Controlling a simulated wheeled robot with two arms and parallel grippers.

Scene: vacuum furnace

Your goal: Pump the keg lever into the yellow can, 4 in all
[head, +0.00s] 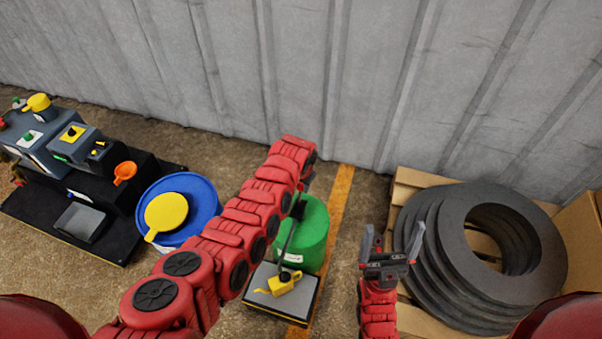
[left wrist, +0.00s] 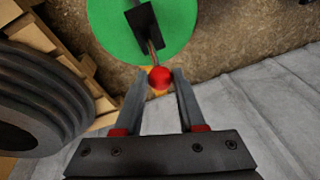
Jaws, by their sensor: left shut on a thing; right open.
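The green keg (head: 314,240) stands by the wall, partly hidden behind my left arm. Its dark lever (head: 291,229) slants up from the spout side. In the left wrist view the keg's green top (left wrist: 120,30) shows with the lever's rod and its red knob (left wrist: 160,82). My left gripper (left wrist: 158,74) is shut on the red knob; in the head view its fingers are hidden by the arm. The yellow can (head: 284,284) stands on a grey-topped platform (head: 300,305) in front of the keg. My right gripper (head: 391,246) is open and empty, right of the keg.
Further left is a dark machine bench (head: 75,150). At right, dark rings (head: 440,260) are stacked on a wooden pallet (head: 410,185). A corrugated wall (head: 350,80) runs behind.

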